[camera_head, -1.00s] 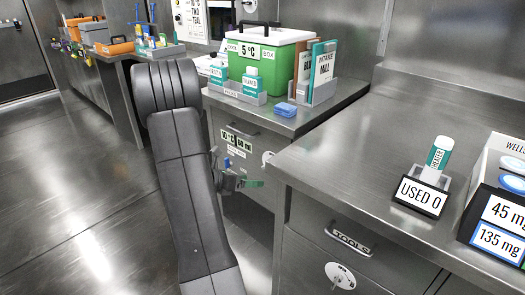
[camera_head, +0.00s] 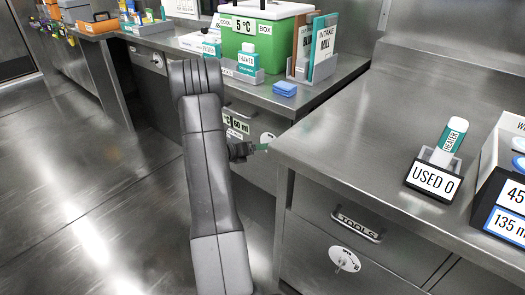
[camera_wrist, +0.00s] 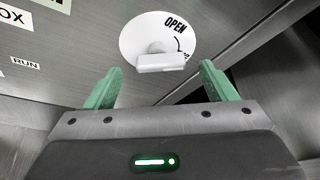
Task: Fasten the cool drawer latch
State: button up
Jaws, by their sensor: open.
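The latch is a white round disc (camera_wrist: 160,38) marked OPEN, with a white knob (camera_wrist: 160,62) at its lower middle, on a grey metal drawer front. In the head view the disc (camera_head: 267,137) is small, on the drawer front under the far counter, partly hidden. My gripper (camera_wrist: 161,69) is open, its two green fingertips to the left and right of the knob. I see no contact, and cannot tell how deep the fingers reach around it. In the head view my gripper (camera_head: 261,147) is close in front of the disc, mostly hidden behind my arm.
The near counter (camera_head: 335,130) juts out just right of my gripper. Its TOOLS drawer (camera_head: 356,226) has a similar white disc (camera_head: 345,260). A green cool box (camera_head: 255,42) and a blue sponge-like block (camera_head: 285,89) stand on the far counter. The floor at left is clear.

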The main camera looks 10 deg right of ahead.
jog(key=shift+x, duration=1.6)
jog(key=c, duration=1)
jog(key=shift+b, duration=0.3)
